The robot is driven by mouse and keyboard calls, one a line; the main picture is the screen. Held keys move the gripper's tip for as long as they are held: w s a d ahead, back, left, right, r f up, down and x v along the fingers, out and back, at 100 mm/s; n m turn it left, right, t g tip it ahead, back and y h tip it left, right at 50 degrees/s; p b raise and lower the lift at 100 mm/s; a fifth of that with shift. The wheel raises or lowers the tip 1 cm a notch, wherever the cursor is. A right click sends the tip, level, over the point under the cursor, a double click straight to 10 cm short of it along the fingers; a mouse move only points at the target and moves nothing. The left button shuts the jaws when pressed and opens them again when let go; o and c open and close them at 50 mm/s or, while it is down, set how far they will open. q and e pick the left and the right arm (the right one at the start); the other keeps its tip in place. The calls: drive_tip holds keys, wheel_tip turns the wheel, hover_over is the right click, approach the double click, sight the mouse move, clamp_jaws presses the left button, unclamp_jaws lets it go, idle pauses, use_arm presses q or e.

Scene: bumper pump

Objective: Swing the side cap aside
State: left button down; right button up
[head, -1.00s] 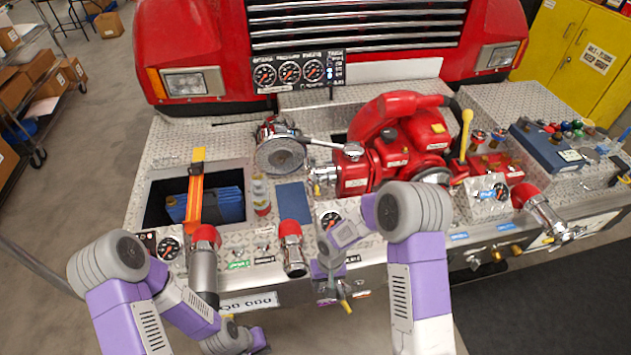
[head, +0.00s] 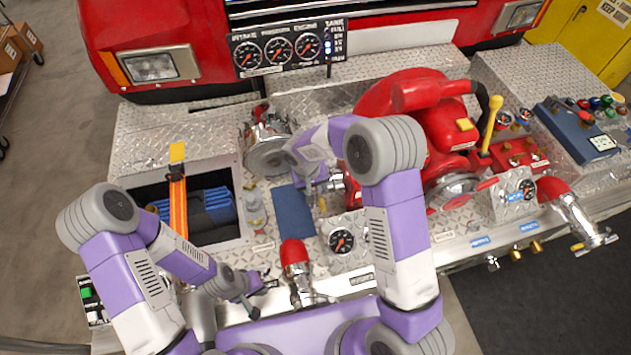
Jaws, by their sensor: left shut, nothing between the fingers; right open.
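The side cap appears to be the round chrome cap (head: 266,148) on the left of the red pump (head: 425,125). My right gripper (head: 312,184) is just right of the cap, in front of the pump's left fitting. Its fingers are small and partly hidden, and I cannot tell whether they touch anything. It is open. My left gripper (head: 268,283) is shut and empty at the front edge of the deck, left of a red-topped chrome outlet (head: 296,265).
A recessed bin (head: 140,187) with blue hose and an orange strap (head: 178,205) is at left. A gauge panel (head: 290,50) stands behind. A gauge (head: 342,241) sits in front of my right gripper. A blue box (head: 575,135) is at right.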

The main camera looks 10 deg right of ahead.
sight(322, 205)
drive_tip(key=f, duration=0.2)
drive_tip(key=d+f, duration=0.1)
drive_tip(key=f, duration=0.1)
drive_tip(key=s+f, duration=0.1)
drive_tip(key=f, duration=0.2)
drive_tip(key=shift+d+p, duration=0.25)
drive_tip(key=shift+p, duration=0.1)
clamp_jaws()
